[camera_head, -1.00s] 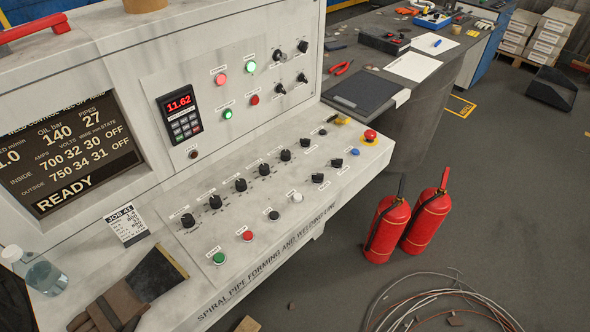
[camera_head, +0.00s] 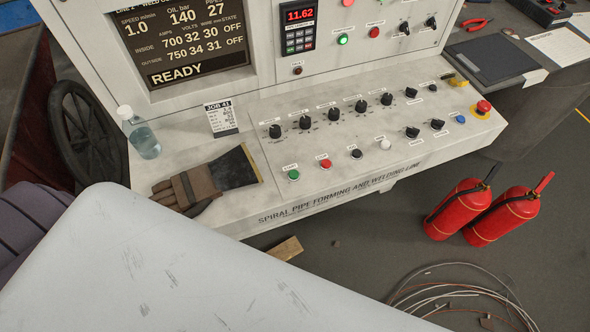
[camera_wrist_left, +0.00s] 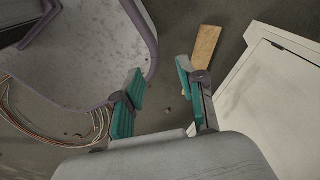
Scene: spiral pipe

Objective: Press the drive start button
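The control console (camera_head: 340,190) has a sloped panel with a row of black knobs and, below it, a row of buttons. A green button (camera_head: 293,174) is at the left end of the lower row; its small label appears to read START. A red button (camera_head: 325,163) is just right of it. My left gripper (camera_wrist_left: 160,75) shows only in the left wrist view, its teal fingers apart with nothing between them. It is above the floor, with a white cabinet side to the right. My right gripper is in neither view.
Work gloves (camera_head: 187,190), a bottle (camera_head: 141,137) and a job card (camera_head: 221,117) sit left of the buttons. A red emergency button (camera_head: 483,107) is at the panel's right end. Fire extinguishers (camera_head: 460,208) and coiled wire (camera_head: 465,290) are on the floor. A wooden block (camera_wrist_left: 205,52) lies there too.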

